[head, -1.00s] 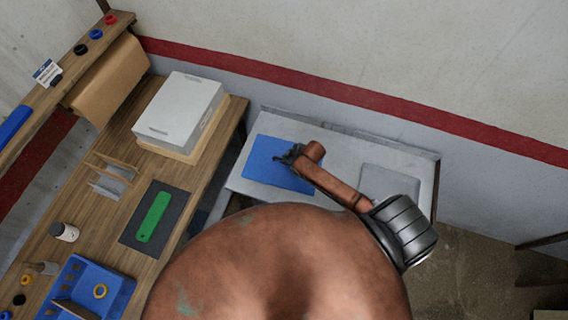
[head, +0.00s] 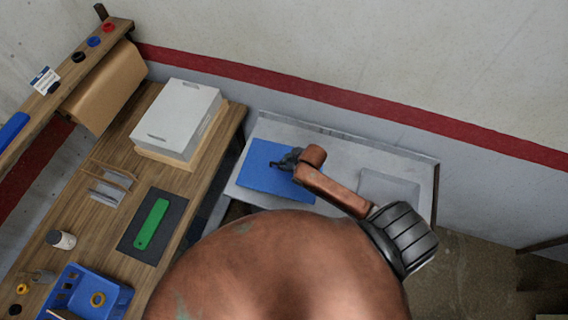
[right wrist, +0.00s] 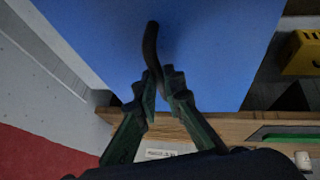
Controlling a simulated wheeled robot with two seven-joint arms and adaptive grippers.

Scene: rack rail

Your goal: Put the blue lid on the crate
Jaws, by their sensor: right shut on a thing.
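The blue lid (head: 262,180) is a flat blue panel over the grey side table in the head view. It fills the upper middle of the right wrist view (right wrist: 215,50). A dark curved handle (right wrist: 151,45) shows against it. My right gripper (head: 291,160) is over the lid's right part, its fingers (right wrist: 160,75) shut on the handle. I cannot tell how far the lid is above the table. A pale grey box with slots (head: 178,110), perhaps the crate, sits on a wooden board on the workbench. My left gripper is not in view.
The grey side table (head: 340,170) has a grey square panel (head: 390,187) at its right. The workbench (head: 95,220) holds a green piece (head: 152,223) on a dark mat, a small bottle (head: 61,239) and a blue bin (head: 120,300). A wall stands behind.

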